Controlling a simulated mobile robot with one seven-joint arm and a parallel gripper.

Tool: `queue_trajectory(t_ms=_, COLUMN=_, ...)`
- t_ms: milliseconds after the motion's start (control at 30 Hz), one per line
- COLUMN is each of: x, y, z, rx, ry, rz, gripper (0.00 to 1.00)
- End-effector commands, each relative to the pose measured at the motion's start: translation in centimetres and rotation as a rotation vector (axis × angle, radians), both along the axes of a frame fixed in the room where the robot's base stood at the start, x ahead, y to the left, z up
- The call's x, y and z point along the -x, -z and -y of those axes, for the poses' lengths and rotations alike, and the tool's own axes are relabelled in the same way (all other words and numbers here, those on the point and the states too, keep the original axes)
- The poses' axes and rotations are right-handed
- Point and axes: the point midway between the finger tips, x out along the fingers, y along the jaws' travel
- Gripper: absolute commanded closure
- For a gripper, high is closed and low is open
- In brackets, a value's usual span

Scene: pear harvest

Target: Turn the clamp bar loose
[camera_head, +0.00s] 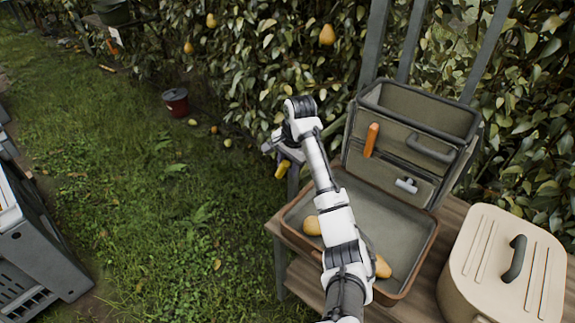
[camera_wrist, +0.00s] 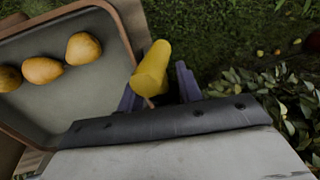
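No part is plainly recognisable as the clamp bar. A yellow, thick, tilted piece (camera_head: 283,169) shows at the end of my arm, beyond the bench's far left corner. In the wrist view the yellow piece (camera_wrist: 152,70) lies between the two fingers of my gripper (camera_wrist: 158,88), with a thin reddish rod at its lower end. The fingers stand apart. The left finger is close beside the piece, and a dark gap shows toward the right one. I cannot tell whether they grip it. A pale T-shaped handle (camera_head: 406,185) and an orange handle (camera_head: 371,140) are on the upright grey-green case.
A brown-rimmed tray (camera_head: 407,264) on the wooden bench (camera_head: 448,226) holds a few pears (camera_wrist: 84,48). A cream lidded box (camera_head: 498,268) stands at right. A red bucket (camera_head: 176,103) stands on the grass, and a grey crate (camera_head: 35,240) is at left. Leafy pear branches fill the back.

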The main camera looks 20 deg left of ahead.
Motion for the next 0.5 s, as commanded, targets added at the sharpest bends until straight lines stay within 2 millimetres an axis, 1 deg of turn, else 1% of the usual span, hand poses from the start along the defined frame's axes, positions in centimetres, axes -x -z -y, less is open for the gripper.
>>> queue_trajectory(t_ms=233, x=0.00, y=0.13, z=-0.03, rx=0.000, ry=0.000, rz=0.000, gripper=0.65)
queue_trajectory(t_ms=267, x=0.00, y=0.13, z=-0.03, rx=0.000, ry=0.000, rz=0.000, gripper=0.67)
queue_trajectory(t_ms=500, x=0.01, y=0.12, z=-0.03, rx=0.000, ry=0.000, rz=0.000, gripper=0.99)
